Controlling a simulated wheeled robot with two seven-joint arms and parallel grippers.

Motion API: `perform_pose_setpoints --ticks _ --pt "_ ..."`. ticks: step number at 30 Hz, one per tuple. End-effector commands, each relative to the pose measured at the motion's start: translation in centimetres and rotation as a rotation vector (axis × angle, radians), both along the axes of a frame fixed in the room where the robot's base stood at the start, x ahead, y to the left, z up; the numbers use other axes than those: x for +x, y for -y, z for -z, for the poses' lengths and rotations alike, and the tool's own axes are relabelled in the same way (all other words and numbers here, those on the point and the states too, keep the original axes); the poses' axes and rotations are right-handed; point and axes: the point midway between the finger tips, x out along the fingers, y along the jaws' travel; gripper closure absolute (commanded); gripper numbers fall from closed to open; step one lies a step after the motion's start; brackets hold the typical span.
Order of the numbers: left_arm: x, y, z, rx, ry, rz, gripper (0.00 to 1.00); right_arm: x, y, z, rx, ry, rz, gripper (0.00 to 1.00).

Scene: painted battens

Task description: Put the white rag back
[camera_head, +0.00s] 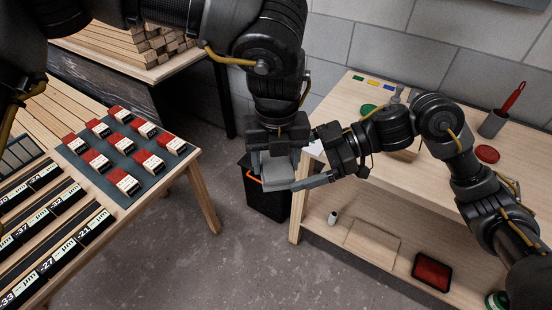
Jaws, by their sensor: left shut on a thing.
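My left gripper (277,160) points down in the middle of the view, above the black bin. It is shut on a pale grey-white piece (275,174), which looks like the white rag in shade; its outline is hard to tell from the fingers. My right gripper (306,160) comes in from the right close beside it. Its fingers look spread apart, with one pale finger reaching left below the rag's level. A small bright white patch (316,148) shows between my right gripper and the bench; I cannot tell what it is.
A black bin (268,205) with an orange edge stands on the floor below. The right workbench (455,195) holds a red-handled brush in a grey cup (493,123) and a red disc (487,153). Its lower shelf holds a red tray (432,272). Red-and-white blocks sit on a dark mat (127,196) at left.

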Motion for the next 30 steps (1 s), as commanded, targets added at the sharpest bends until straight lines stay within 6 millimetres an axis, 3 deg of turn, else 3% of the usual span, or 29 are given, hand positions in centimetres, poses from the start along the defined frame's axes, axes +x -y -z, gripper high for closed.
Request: perform_pose_setpoints --ticks 11,14,24,30 --pt "0.0 0.0 0.0 0.000 0.000 0.000 0.67 0.1 0.4 -0.2 -0.001 0.001 0.002 0.00" --pt "0.0 0.0 0.0 0.000 0.000 0.000 0.67 0.2 1.6 -0.6 -0.002 0.002 0.004 0.00" --pt "0.0 0.0 0.0 -0.001 0.000 0.000 0.67 0.7 8.0 -3.3 -0.002 0.001 0.004 0.00" --pt "0.0 0.0 0.0 0.000 0.000 0.000 0.67 0.9 10.4 -4.3 -0.001 -0.001 0.003 0.00"
